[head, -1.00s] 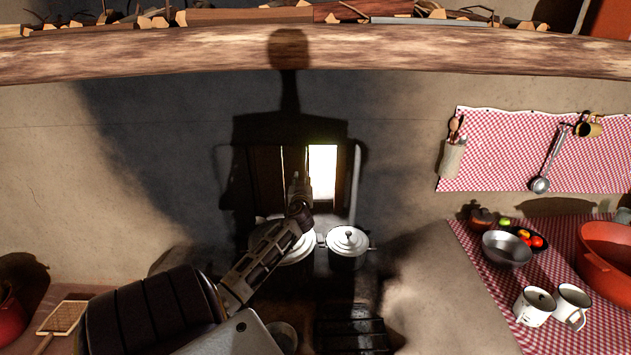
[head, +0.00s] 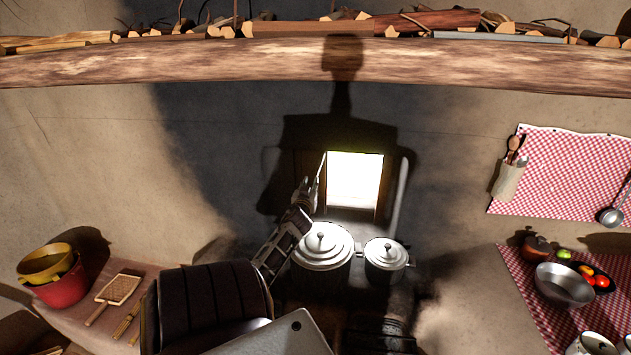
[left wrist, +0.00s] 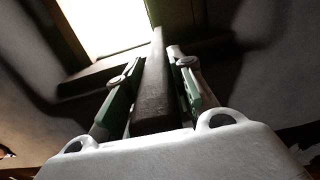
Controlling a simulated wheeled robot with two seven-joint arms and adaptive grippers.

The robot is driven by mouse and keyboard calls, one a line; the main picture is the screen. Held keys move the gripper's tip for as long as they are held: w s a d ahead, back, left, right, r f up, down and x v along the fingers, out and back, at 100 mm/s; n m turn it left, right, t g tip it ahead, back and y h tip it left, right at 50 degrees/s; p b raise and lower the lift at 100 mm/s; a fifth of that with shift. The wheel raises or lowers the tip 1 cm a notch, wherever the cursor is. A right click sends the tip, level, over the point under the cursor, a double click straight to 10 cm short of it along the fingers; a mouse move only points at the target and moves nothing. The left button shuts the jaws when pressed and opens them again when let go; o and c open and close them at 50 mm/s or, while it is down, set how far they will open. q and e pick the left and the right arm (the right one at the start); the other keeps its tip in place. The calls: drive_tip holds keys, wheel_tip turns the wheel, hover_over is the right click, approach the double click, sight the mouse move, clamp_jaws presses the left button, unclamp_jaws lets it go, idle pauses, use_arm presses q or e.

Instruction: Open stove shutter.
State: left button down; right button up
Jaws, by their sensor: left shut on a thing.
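The wooden shutter (head: 322,168) stands swung out from the wall, seen nearly edge-on at the left side of a bright window opening (head: 355,184). Most of the opening is uncovered, and light pours through it. My left gripper (head: 312,188) is at the shutter's edge, above the stove. In the left wrist view the shutter is a dark board (left wrist: 153,90) running between the two green-padded fingers, which are shut on it. The bright opening (left wrist: 100,25) lies beyond it at upper left. My right gripper is not in view.
Below the opening are a large white lidded pot (head: 322,245) and a smaller one (head: 385,255), close to my left arm. A log-laden beam (head: 200,60) crosses above. Red and yellow bowls (head: 50,270) sit at left; a metal bowl (head: 564,285) sits at right.

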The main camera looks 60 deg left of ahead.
use_arm(q)
drive_tip(key=c, duration=1.2)
unclamp_jaws()
drive_tip(key=v, duration=1.2)
